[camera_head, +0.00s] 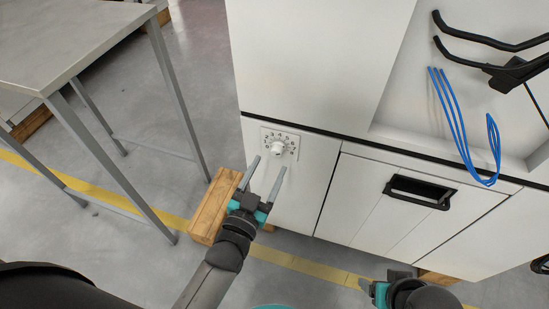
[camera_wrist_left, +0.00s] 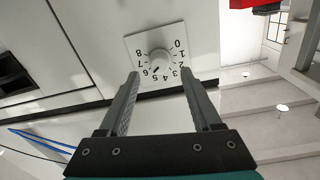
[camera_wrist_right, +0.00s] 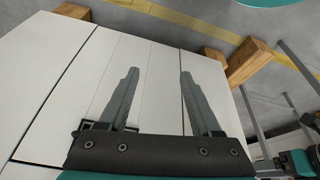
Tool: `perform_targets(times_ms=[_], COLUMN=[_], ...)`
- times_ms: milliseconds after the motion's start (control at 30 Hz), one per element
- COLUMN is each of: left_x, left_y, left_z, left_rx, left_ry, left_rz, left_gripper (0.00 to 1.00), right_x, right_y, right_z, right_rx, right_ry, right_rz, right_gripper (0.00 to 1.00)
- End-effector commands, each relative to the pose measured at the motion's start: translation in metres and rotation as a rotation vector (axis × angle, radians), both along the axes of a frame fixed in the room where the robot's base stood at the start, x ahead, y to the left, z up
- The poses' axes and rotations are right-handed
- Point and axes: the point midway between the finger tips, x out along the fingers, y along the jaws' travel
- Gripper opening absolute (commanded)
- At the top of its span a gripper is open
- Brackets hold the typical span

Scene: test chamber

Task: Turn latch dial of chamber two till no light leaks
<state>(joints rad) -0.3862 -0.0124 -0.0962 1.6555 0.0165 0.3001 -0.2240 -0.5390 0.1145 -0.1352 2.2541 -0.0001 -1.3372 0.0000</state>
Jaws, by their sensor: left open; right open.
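The latch dial (camera_head: 277,149) is a white round knob on a square plate with black numbers, on the white cabinet front (camera_head: 300,185). In the left wrist view the dial (camera_wrist_left: 161,60) shows upside down, with numbers from 0 to 8 legible around it. My left gripper (camera_head: 265,168) is open, its fingers pointing at the dial from just below. In the left wrist view the left gripper (camera_wrist_left: 163,85) has the knob ahead between its fingertips, apparently not gripped. My right gripper (camera_wrist_right: 158,75) is open and empty, low before the cabinet panels. No light leak is visible.
A grey metal table (camera_head: 70,45) stands at the left. A wooden block (camera_head: 213,207) lies under the cabinet's left corner. A black recessed handle (camera_head: 420,191) is on the right door. Blue cables (camera_head: 460,125) hang above it. Yellow tape (camera_head: 290,262) crosses the floor.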

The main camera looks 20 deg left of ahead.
Motion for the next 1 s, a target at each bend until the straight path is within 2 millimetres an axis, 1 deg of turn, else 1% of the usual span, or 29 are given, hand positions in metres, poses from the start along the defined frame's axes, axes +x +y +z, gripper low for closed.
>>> perform_targets(times_ms=[33, 100, 333, 533, 800, 867, 1000], left_x=[0.008, 0.017, 0.040, 0.048, 0.048, 0.048, 0.048], left_y=[-0.001, -0.001, -0.003, -0.004, -0.004, -0.004, -0.004], left_z=[-0.002, -0.002, -0.002, -0.001, 0.000, 0.000, 0.000], left_rx=[0.000, 0.000, 0.000, 0.000, 0.000, 0.000, 0.000], left_ry=[-0.003, -0.002, 0.000, 0.001, 0.001, 0.001, 0.001], left_rz=[0.001, 0.001, 0.000, 0.000, 0.000, 0.000, 0.000], left_gripper=[0.65, 0.65, 0.65, 0.65, 0.65, 0.60, 0.44], right_x=[0.000, 0.000, -0.002, -0.003, -0.003, -0.003, -0.003], right_y=[0.000, 0.000, 0.000, 0.000, -0.001, -0.001, -0.001], right_z=[0.004, 0.012, 0.032, 0.040, 0.041, 0.041, 0.041], right_rx=[0.001, 0.003, 0.006, 0.007, 0.007, 0.007, 0.007], right_ry=[-0.010, -0.022, -0.048, -0.058, -0.058, -0.058, -0.059], right_rz=[0.000, 0.000, -0.001, -0.001, -0.002, -0.002, -0.002], right_gripper=[0.65, 0.65, 0.65, 0.65, 0.65, 0.65, 0.65])
